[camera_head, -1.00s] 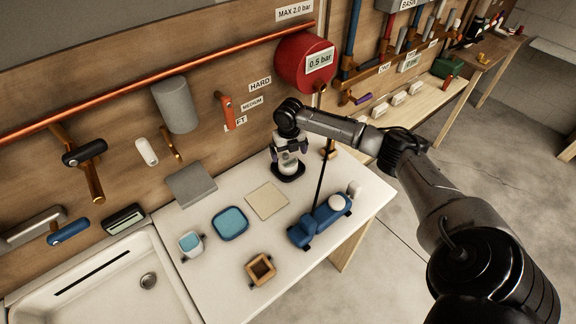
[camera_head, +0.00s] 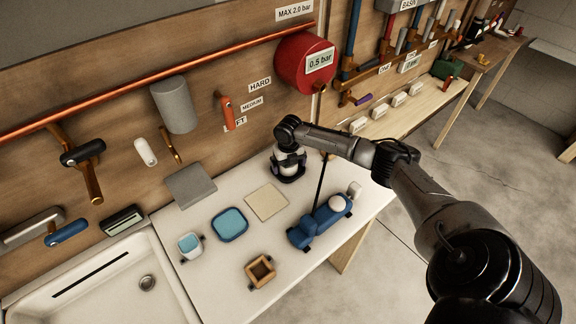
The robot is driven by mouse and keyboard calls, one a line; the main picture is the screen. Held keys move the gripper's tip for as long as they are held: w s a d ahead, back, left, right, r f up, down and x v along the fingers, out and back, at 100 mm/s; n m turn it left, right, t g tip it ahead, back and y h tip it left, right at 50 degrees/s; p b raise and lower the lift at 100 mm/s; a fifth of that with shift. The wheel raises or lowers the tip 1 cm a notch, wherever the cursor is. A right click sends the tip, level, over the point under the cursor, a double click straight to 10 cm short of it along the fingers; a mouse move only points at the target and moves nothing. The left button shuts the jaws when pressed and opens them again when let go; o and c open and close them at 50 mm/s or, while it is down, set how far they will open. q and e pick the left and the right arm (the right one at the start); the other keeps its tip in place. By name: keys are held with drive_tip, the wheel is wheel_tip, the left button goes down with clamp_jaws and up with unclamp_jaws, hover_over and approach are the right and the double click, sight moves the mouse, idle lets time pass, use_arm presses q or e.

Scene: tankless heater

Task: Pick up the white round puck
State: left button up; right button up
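A white round object (camera_head: 287,171), which looks like the puck, sits on a dark base at the back of the white table, below the wall with the red tank. My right gripper (camera_head: 289,163) points down over it, with its dark fingers spread to either side. The gripper hides much of the object, and I cannot tell whether the fingers touch it. Another white round piece (camera_head: 336,202) sits on top of the blue pump-like device (camera_head: 318,222). My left gripper is not in view.
On the table (camera_head: 213,272) are a beige square plate (camera_head: 267,202), a blue tray (camera_head: 230,224), a small cup (camera_head: 190,245) and a wooden box (camera_head: 260,270). A thin black rod (camera_head: 320,184) stands close right of my gripper. A sink (camera_head: 95,290) is at left.

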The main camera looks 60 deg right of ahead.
drive_tip(key=c, duration=0.9)
drive_tip(key=shift+r, duration=0.1)
drive_tip(key=shift+r, duration=0.4)
wheel_tip(320, 180, up, 4)
drive_tip(key=shift+s+d+f+p, duration=0.1)
drive_tip(key=shift+s+f+p, duration=0.05)
drive_tip(key=shift+p, duration=0.15)
drive_tip(key=s+d+r+p, duration=0.1)
drive_tip(key=s+d+r, duration=0.4)
drive_tip(key=s, duration=0.5)
drive_tip(key=shift+r, duration=0.7)
